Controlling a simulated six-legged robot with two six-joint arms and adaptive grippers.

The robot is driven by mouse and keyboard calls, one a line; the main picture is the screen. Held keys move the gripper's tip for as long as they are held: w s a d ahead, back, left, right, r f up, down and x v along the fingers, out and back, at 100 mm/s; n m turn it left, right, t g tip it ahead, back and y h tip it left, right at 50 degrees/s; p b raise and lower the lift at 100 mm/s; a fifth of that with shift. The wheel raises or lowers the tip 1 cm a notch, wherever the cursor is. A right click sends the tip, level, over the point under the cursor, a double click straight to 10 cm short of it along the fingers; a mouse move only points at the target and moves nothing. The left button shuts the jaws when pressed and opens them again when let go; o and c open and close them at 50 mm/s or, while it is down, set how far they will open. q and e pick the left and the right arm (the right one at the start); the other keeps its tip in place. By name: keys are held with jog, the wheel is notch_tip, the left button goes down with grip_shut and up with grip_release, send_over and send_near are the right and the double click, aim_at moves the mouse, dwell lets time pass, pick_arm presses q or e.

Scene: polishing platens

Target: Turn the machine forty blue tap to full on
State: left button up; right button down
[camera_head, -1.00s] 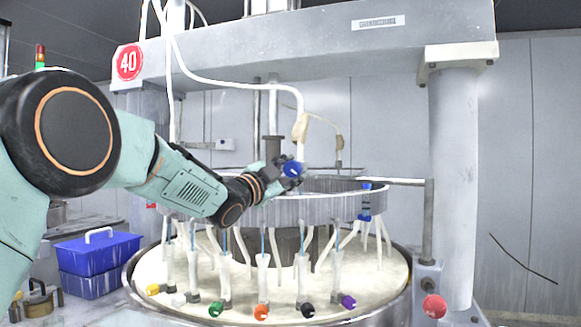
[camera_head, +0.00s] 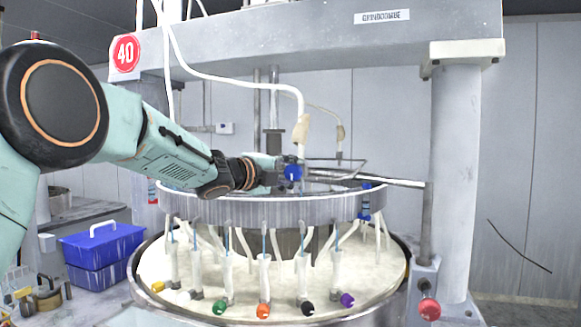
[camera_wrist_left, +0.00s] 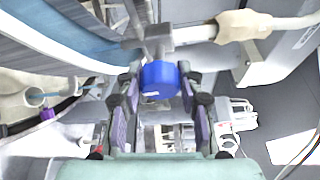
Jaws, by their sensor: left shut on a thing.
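The blue tap (camera_head: 292,172) sits at the lower end of a white hose above the ring of the machine marked with a red 40 sign (camera_head: 125,53). My left gripper (camera_head: 284,172) reaches it from the left. In the left wrist view the blue tap (camera_wrist_left: 159,78) lies between the two fingers of my left gripper (camera_wrist_left: 160,100), which is shut on it. A grey pipe and a beige-wrapped hose joint (camera_wrist_left: 245,25) run from the tap. My right gripper is not in view.
Blue boxes (camera_head: 95,250) stand at left. A grey column (camera_head: 455,180) and a red knob (camera_head: 429,309) are at right.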

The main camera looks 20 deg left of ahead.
pick_arm(q)
jog(key=shift+r+m+p, duration=0.1)
jog(key=shift+m+p, duration=0.2)
jog(key=shift+m, duration=0.3)
jog(key=o, duration=1.2)
jog(key=shift+d, duration=0.15)
jog(key=shift+s+a, duration=0.3)
jog(key=v, duration=1.1)
jog(key=shift+s+r, duration=0.15)
jog(key=shift+r, duration=0.05)
jog(key=shift+f, duration=0.1)
